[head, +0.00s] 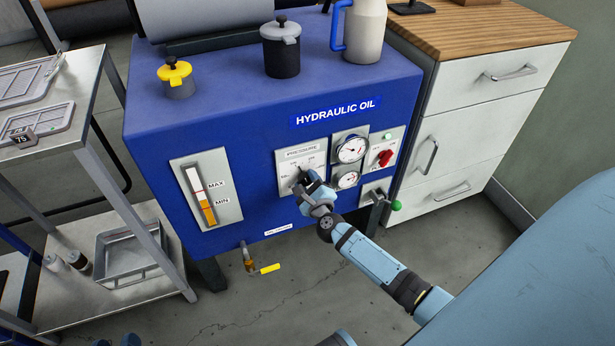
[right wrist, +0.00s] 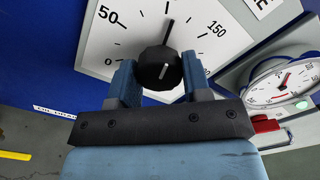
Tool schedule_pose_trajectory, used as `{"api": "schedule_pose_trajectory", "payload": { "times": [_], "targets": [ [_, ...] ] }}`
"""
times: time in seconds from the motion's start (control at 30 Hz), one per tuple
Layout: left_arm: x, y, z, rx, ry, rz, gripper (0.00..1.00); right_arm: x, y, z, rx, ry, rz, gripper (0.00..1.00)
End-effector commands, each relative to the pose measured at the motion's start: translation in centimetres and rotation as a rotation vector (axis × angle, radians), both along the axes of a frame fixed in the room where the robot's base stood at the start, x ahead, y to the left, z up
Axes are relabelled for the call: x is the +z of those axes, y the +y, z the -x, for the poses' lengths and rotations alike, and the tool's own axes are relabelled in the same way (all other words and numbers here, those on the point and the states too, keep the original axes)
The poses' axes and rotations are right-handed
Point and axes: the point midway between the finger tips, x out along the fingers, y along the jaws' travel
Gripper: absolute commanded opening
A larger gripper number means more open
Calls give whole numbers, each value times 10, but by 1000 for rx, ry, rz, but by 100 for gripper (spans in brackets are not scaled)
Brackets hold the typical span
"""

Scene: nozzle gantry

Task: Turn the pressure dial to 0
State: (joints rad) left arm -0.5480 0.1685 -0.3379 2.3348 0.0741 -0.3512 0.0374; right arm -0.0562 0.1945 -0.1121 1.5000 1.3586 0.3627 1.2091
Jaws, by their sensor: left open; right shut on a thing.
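The pressure dial is a black knob on a white scale plate (head: 290,165) on the front of the blue hydraulic oil unit. In the right wrist view the knob (right wrist: 160,68) sits between the fingers of my right gripper (right wrist: 160,82), which is shut on it. Its thin black pointer (right wrist: 169,30) points up, between the 50 and 150 marks. The 0 mark is at the plate's lower left. In the head view my right gripper (head: 307,178) hides part of the knob. My left gripper (head: 115,343) is open, barely showing at the bottom edge.
Two gauges (head: 351,149) and a red switch (head: 385,157) are close right of the dial. A green-knobbed lever (head: 396,205) sticks out below them. A level gauge (head: 206,190) is at the left. A metal cart (head: 90,80) stands left and white drawers (head: 480,110) right.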

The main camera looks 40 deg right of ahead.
Motion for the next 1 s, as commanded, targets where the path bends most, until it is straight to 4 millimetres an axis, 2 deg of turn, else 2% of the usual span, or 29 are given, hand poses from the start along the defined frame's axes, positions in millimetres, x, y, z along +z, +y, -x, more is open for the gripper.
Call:
{"api": "schedule_pose_trajectory", "payload": {
  "times": [0.43,1.0],
  "targets": [
    [-52,28,23,41,267,-149,43,3,0,1,1,103,412,21],
    [-46,34,24,53,304,-194,43,4,0,1,2,228,939,21]
  ]
}}
